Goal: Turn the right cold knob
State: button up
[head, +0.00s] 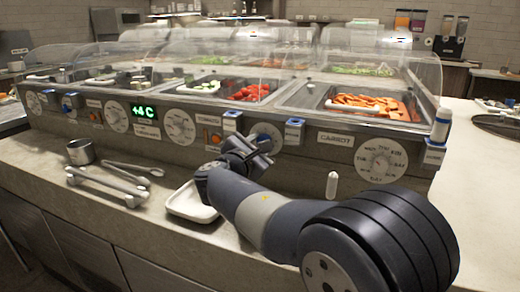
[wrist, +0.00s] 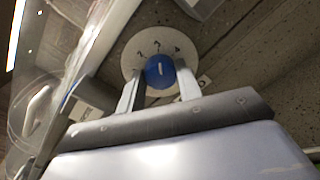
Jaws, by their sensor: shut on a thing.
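The right cold knob (wrist: 160,72) is a blue round knob with a white pointer line, on a round white dial plate (wrist: 134,54) with numbers. My gripper (wrist: 158,84) has one finger on each side of the knob and is shut on it. In the head view the dial (head: 265,134) sits on the front panel, left of the CARROT label. My gripper (head: 255,151) reaches up to it from below and covers much of the knob.
Clear sneeze guards (head: 375,75) overhang the panel above the knob. A white tray (head: 190,204), tongs (head: 105,185) and a metal cup (head: 80,151) stand on the counter. A large white dial (head: 380,160) is on the right; a green display (head: 143,112) reads +4 C.

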dwell(0.4)
jog(key=o, duration=1)
jog(key=shift+c, duration=0.2)
jog(key=p+v, duration=0.1)
jog(key=v, duration=1)
jog(key=shift+w, duration=0.15)
jog(key=x, duration=1)
jog(key=shift+w+d, duration=0.2)
jog(key=shift+w, duration=0.1)
jog(key=shift+b, duration=0.45)
